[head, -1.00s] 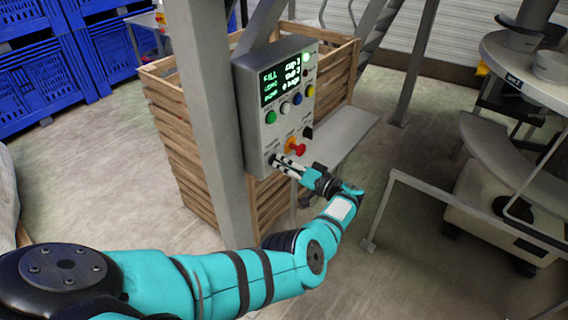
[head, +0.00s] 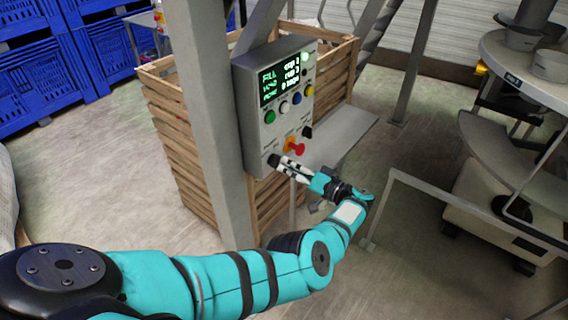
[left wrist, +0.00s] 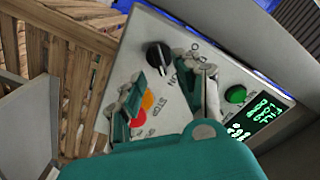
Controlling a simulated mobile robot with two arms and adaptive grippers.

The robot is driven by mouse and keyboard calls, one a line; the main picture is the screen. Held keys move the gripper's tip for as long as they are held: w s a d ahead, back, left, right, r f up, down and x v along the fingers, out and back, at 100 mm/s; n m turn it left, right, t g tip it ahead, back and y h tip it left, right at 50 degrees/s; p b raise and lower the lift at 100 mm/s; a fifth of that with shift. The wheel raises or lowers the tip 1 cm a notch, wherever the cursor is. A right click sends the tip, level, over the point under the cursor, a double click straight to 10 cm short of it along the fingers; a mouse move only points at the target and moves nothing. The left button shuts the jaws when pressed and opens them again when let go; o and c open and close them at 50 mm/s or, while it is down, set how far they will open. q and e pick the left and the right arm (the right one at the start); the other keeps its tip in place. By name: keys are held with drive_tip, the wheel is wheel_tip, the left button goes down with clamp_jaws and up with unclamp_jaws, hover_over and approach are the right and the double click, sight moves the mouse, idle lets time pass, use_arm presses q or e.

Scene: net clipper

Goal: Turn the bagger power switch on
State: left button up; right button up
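The grey control box (head: 250,140) hangs on a post in the head view. Its black rotary knob (left wrist: 160,57), with an "ON" label beside it, shows in the left wrist view; I take it as the bagger power switch. In the head view it is a dark spot (head: 273,160) at the box's lower left. My left gripper (head: 284,165) is at this corner, and in the left wrist view its two fingers (left wrist: 165,80) are spread apart with the knob just beyond their tips. I cannot tell whether they touch it. The knob's exact setting is unclear. My right gripper is out of view.
A red stop button (head: 298,149) sits right of the knob, close to one finger. Another black knob (head: 307,132) and a green button (head: 270,116) are above. A wooden crate (head: 180,130) stands behind the post. A grey rail (head: 430,195) is at right.

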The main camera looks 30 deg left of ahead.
use_arm(q)
drive_tip(key=d, duration=0.4)
drive_tip(key=shift+s+d, duration=0.15)
drive_tip(key=shift+d, duration=0.1)
